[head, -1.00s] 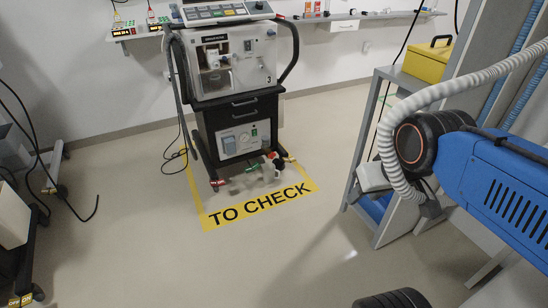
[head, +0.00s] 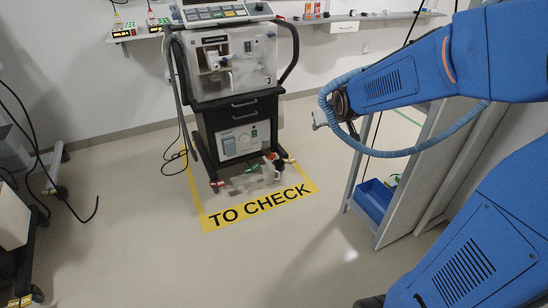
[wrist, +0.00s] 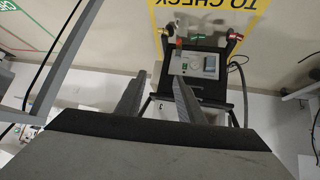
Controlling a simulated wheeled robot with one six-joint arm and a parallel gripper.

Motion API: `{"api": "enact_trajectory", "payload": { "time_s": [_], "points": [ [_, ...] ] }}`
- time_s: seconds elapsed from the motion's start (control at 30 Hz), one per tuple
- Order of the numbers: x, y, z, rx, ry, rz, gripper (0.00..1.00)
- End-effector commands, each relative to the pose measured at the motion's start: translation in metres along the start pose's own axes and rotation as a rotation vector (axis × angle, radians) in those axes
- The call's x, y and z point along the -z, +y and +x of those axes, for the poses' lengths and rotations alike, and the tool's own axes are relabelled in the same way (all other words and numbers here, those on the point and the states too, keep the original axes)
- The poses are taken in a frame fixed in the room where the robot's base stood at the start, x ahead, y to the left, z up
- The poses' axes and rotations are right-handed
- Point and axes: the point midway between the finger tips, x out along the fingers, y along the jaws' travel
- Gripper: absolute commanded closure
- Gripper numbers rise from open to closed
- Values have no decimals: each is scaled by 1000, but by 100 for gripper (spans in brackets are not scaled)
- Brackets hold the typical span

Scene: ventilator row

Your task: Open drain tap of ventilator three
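Ventilator three (head: 232,65), marked "3", stands on a dark trolley (head: 242,115) against the back wall. At its foot are pale fittings (head: 255,178) with small coloured parts: a red one (head: 217,184), a green one (head: 252,167) and a yellow one (head: 291,159).
A yellow floor marking reading "TO CHECK" (head: 262,203) surrounds the trolley's front. A grey rack (head: 405,190) with a blue bin (head: 374,198) stands at right, close to my arm. Loose cables (head: 172,155) hang left of the trolley. The front floor is clear.

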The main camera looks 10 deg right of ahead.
Motion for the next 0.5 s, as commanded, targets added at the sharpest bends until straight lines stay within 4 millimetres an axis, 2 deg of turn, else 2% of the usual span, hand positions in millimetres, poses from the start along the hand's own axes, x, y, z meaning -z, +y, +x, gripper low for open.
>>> {"api": "enact_trajectory", "payload": {
  "time_s": [0.03, 0.3, 0.5],
  "points": [
    [6, 0, 18, 1, 11, -5, 66],
    [40, 0, 101, 11, 111, -30, 66],
    [56, -2, 163, 25, 185, -46, 66]
  ]
}}
